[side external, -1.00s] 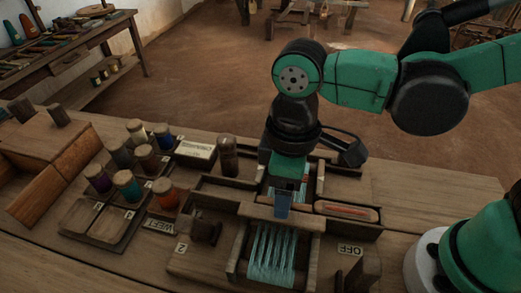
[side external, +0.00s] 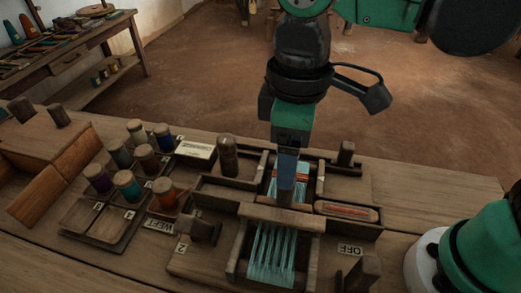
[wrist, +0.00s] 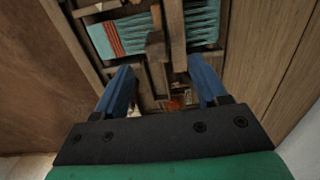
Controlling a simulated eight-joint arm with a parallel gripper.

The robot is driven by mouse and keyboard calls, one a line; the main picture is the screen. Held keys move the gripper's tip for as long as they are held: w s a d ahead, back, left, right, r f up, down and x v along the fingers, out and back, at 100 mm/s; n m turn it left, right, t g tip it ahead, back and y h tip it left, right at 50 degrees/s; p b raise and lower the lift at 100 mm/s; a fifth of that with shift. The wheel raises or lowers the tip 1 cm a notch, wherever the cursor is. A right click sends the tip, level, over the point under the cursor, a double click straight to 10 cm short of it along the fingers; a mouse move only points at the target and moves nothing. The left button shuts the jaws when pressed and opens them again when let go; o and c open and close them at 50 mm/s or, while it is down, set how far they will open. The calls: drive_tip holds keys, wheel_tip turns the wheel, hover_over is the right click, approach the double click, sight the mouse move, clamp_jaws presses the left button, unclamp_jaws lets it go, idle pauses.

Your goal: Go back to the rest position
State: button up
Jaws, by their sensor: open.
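My gripper (side external: 286,180) hangs fingers-down over the middle of the small wooden loom (side external: 335,240). In the wrist view its two blue fingers (wrist: 163,85) stand wide apart with nothing held between them. Teal warp threads (side external: 268,255) run through the near part of the loom. A teal cloth with red-orange stripes (wrist: 108,38) shows ahead of the fingers in the wrist view. A wooden post (wrist: 155,47) rises near the gap between the fingers. In the side view the gripper partly hides the loom's middle.
A shuttle with orange-red thread (side external: 347,211) lies in a tray right of the gripper. A brown peg (side external: 228,157) stands to the left. Several thread spools (side external: 128,187) stand in a rack further left. An OFF label (side external: 350,249) is at the front right. The air above the loom is open.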

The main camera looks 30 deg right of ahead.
drive_tip(key=w+d+f+m+t, duration=0.1)
drive_tip(key=d+m+t, duration=0.1)
drive_tip(key=d, duration=0.3)
drive_tip(key=w+d+m+t, duration=0.1)
drive_tip(key=d+m+t, duration=0.1)
drive_tip(key=d+m, duration=0.2)
drive_tip(key=w+d+f+m+t, duration=0.1)
drive_tip(key=w+d+m+t, duration=0.1)
drive_tip(key=d, duration=0.5)
drive_tip(key=shift+d+f+m+t, duration=0.35)
drive_tip(key=shift+m+t, duration=0.15)
drive_tip(key=shift+t, duration=0.1)
